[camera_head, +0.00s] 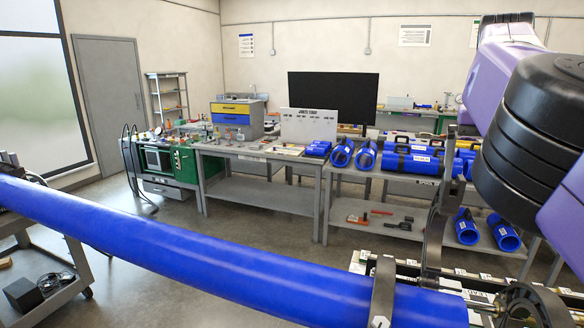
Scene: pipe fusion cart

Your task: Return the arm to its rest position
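My arm (530,120), purple with black joints, fills the right side of the head view. It is bent, with its upper part at the top right and a link running off the right edge. My gripper is not in the picture, so its state does not show. A long blue pipe (200,252) runs across the foreground below my arm. Its right part lies in a metal clamp (383,290) of the fusion machine at the lower right.
A grey cart (60,290) is at the lower left. A black screen (333,97) stands at the back. Open floor (160,225) shows between pipe and bench.

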